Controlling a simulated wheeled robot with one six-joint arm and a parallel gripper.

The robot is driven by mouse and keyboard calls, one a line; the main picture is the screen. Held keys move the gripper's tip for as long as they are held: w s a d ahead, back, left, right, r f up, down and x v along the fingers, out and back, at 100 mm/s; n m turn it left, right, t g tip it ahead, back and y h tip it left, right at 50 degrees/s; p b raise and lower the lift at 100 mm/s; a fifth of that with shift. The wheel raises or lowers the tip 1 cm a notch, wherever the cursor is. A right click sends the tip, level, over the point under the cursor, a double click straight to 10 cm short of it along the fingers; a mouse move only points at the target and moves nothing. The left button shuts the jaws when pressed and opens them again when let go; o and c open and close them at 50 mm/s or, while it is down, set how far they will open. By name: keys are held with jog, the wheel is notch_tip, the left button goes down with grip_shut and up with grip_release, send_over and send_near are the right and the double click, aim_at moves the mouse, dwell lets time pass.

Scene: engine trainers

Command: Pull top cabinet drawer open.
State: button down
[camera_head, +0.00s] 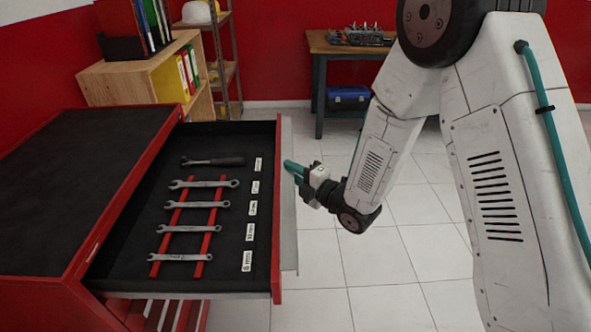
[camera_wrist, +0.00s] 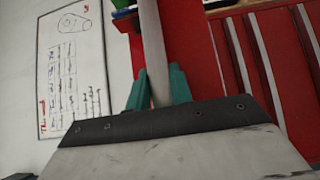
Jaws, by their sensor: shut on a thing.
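The red tool cabinet (camera_head: 50,195) stands at the left with a black top. Its top drawer (camera_head: 135,245) is pulled out toward the right and shows a black lining. My gripper (camera_head: 290,165), with teal fingertips, is at the drawer's front edge, near its far end. In the wrist view my gripper (camera_wrist: 160,95) has its teal fingers on both sides of a grey bar-like handle (camera_wrist: 152,45) and is shut on it. The red cabinet drawer fronts (camera_wrist: 262,70) show behind, at the right of that view.
A wooden shelf (camera_head: 120,83) with binders stands behind the cabinet. A workbench (camera_head: 320,65) with a blue toolbox (camera_head: 348,97) is at the back. The tiled floor (camera_head: 385,275) is clear.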

jog(key=shift+s+f, duration=0.3)
jog(key=shift+f, duration=0.1)
jog(key=c, duration=1.3)
grip_release()
jog(key=shift+w+r, duration=0.1)
jog(key=shift+r, duration=0.05)
jog(key=v, duration=0.8)
jog(key=shift+a, duration=0.1)
